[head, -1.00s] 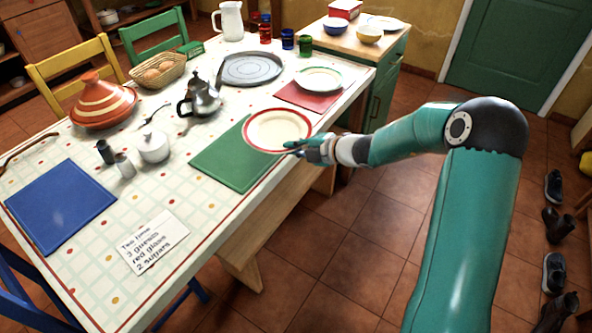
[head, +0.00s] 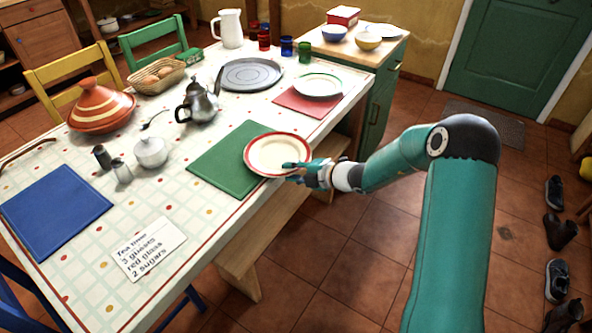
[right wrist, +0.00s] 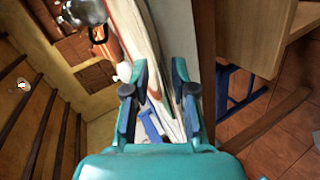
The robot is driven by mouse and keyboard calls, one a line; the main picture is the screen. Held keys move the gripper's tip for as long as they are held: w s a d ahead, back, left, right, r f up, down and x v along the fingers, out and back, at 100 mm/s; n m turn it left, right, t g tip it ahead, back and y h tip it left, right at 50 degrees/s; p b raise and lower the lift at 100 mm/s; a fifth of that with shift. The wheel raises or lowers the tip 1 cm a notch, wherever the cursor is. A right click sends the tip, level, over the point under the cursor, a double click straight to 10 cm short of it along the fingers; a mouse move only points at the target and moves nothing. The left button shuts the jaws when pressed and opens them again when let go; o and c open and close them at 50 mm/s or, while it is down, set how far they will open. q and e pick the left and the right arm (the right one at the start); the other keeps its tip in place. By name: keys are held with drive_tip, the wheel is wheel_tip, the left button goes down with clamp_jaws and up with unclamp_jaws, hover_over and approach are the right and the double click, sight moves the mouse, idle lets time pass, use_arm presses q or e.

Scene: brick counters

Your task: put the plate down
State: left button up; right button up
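The cream plate with a red rim (head: 275,153) is over the right part of the green mat (head: 225,170), and its near edge reaches the table's edge. I cannot tell whether it touches the mat. My right gripper (head: 297,170) is at the plate's near right rim, one finger showing over the rim, and appears shut on it. In the right wrist view the two fingers of the right gripper (right wrist: 158,85) stand on either side of a pale strip, not clearly the plate or the table edge. My left gripper is not in view.
A red mat with a green-rimmed plate (head: 318,85) lies beyond. A teapot (head: 198,104), a white sugar bowl (head: 151,151), a blue mat (head: 55,212) and a note card (head: 150,248) are on the table (head: 100,272). A wooden bench (head: 258,232) stands along its near side.

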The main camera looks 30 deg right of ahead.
idle(0.3)
drive_tip(key=p+v, duration=0.1)
drive_tip(key=v, duration=1)
drive_tip(key=s+a+f+m+g, duration=0.6)
drive_tip(key=s+a+f+m, duration=0.3)
drive_tip(key=m, duration=0.5)
drive_tip(key=s+a+f+m+g+h, duration=0.1)
drive_tip(key=s+a+f+m+g, duration=0.5)
drive_tip(key=a+f+m, duration=0.8)
drive_tip(key=s+f+m, duration=0.1)
drive_tip(key=s, duration=0.2)
drive_tip(key=shift+s+a+f, duration=0.15)
drive_tip(key=shift+a+f, duration=0.1)
drive_tip(key=shift+a, duration=0.05)
drive_tip(key=a+n, duration=0.1)
drive_tip(key=n, duration=0.1)
drive_tip(key=a+n, duration=0.1)
drive_tip(key=n, duration=0.1)
drive_tip(key=a+n, duration=0.1)
drive_tip(key=shift+s+f+n, duration=0.35)
drive_tip(key=shift+n, duration=0.05)
drive_tip(key=shift+c, duration=0.6)
drive_tip(key=shift+n+t+y, duration=0.3)
drive_tip(key=shift+n, duration=0.5)
clamp_jaws()
